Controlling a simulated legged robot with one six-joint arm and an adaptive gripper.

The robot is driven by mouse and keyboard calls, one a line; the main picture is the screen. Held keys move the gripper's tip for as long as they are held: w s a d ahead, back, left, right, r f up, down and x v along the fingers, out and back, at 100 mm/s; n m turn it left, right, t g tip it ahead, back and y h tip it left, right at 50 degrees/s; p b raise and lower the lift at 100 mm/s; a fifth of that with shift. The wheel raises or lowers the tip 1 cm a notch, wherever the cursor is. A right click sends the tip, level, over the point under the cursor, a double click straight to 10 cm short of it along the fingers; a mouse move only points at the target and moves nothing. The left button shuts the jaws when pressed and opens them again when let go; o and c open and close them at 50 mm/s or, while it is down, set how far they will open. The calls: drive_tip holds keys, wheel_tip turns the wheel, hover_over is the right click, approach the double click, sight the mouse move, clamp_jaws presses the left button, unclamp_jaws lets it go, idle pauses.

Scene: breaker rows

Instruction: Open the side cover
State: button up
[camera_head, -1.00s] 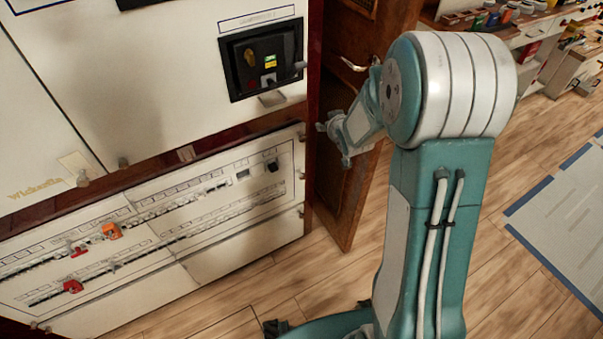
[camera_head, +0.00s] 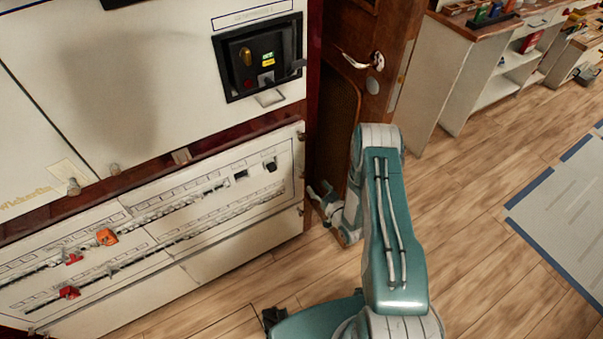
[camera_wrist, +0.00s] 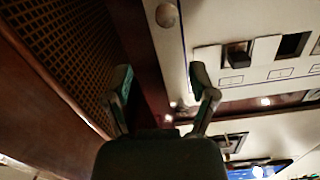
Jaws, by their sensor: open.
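My gripper (camera_head: 324,203) is open and empty, low beside the right end of the cream breaker cabinet (camera_head: 245,255). In the wrist view its two fingers (camera_wrist: 162,88) are spread near the corner between the cabinet and a dark wooden panel with lattice (camera_wrist: 60,45). A round knob (camera_wrist: 167,15) shows on the cream panel's edge beyond the fingers. In the head view a brown wooden door (camera_head: 390,50) with a metal handle (camera_head: 362,61) stands right of the cabinet. I cannot tell which part is the side cover. My arm hides the door's lower part.
The cabinet's lower front carries breaker rows with orange (camera_head: 106,237) and red (camera_head: 69,292) switches. A black control panel (camera_head: 260,57) sits above. A cream workbench (camera_head: 490,75) stands at the back right.

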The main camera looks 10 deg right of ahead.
sight(303, 177)
drive_tip(key=shift+m+t+y, duration=0.3)
drive_tip(key=shift+t, duration=0.1)
drive_tip(key=w+a+f, duration=0.1)
drive_tip(key=w, duration=0.1)
drive_tip(key=w+a, duration=0.1)
drive_tip(key=w, duration=0.2)
drive_tip(key=w+a+f, duration=0.1)
drive_tip(key=w, duration=0.1)
drive_tip(key=shift+w+a+f, duration=0.35)
drive_tip(key=shift+a, duration=0.05)
drive_tip(key=shift+c, duration=0.3)
clamp_jaws()
